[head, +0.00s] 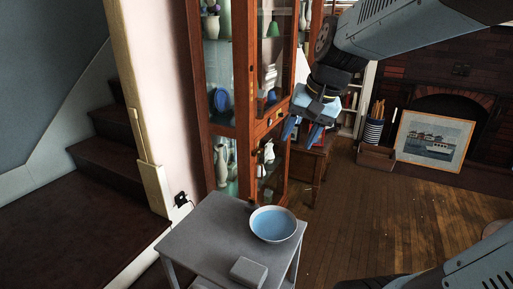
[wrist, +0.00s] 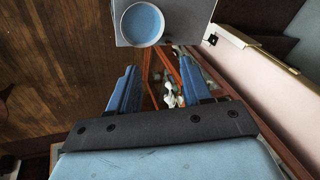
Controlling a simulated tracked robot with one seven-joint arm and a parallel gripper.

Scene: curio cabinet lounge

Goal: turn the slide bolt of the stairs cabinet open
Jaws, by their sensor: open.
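The stairs cabinet (head: 244,75) is a tall wooden case with glass panes, standing beside the stairs in the head view. A small dark and pale fitting (head: 274,119) sits on its front rail between the upper and lower panes. It may be the slide bolt, but it is too small to tell its position. My gripper (head: 302,133) is to the right of this fitting, pointing down, its blue fingers apart and empty. In the wrist view my gripper (wrist: 158,92) is open, with part of the wooden cabinet frame (wrist: 151,78) and pale ornaments beyond it. The bolt cannot be made out there.
A grey table (head: 213,222) with a blue-filled bowl (head: 273,224) and a grey block (head: 249,271) stands in front of the cabinet. Stairs (head: 103,160) are at left. A framed picture (head: 434,140) leans by the fireplace. Wooden floor (head: 390,215) is free at right.

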